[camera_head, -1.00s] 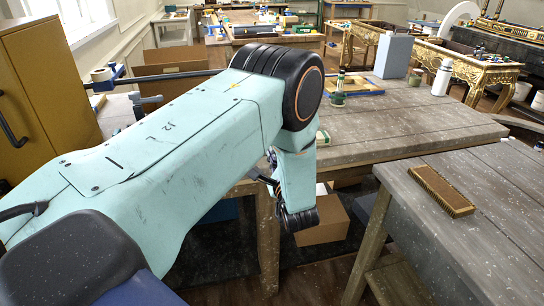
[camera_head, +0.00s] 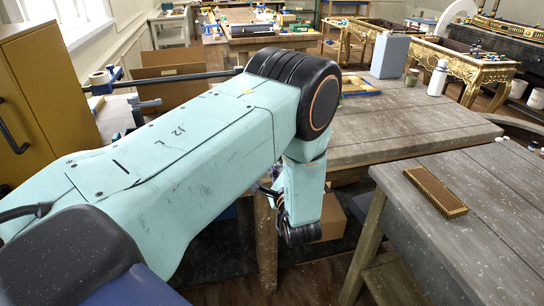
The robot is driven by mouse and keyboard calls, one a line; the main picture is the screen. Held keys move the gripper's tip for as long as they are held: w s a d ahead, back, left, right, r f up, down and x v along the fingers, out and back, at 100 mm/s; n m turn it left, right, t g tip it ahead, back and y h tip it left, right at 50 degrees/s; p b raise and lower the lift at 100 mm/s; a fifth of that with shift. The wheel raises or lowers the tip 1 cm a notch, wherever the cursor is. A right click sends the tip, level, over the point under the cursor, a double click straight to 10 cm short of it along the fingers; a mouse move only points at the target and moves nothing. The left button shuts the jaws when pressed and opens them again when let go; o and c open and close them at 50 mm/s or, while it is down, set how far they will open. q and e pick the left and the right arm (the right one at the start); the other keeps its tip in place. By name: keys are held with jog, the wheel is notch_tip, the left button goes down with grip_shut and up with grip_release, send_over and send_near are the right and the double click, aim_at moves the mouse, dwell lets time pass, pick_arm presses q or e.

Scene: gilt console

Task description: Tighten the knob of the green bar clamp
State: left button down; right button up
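My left arm comes in from the left and crosses the middle of the view. Its forearm bends down in front of the wooden workbench (camera_head: 420,130). Small dark parts (camera_head: 268,190) beside the forearm may belong to my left gripper, but its fingers are mostly hidden and I cannot tell how they stand. My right gripper is not in view. I cannot make out a green bar clamp or its knob.
A grey bench (camera_head: 490,205) at the right carries a brown brush-like block (camera_head: 436,191). A grey box (camera_head: 390,55) and a white bottle (camera_head: 439,78) stand at the workbench's back. A yellow cabinet (camera_head: 45,90) stands at left. A cardboard box (camera_head: 332,218) sits under the workbench.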

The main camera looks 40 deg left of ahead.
pick_arm(q)
jog(key=shift+p+v, duration=0.3)
jog(key=shift+v, duration=0.95)
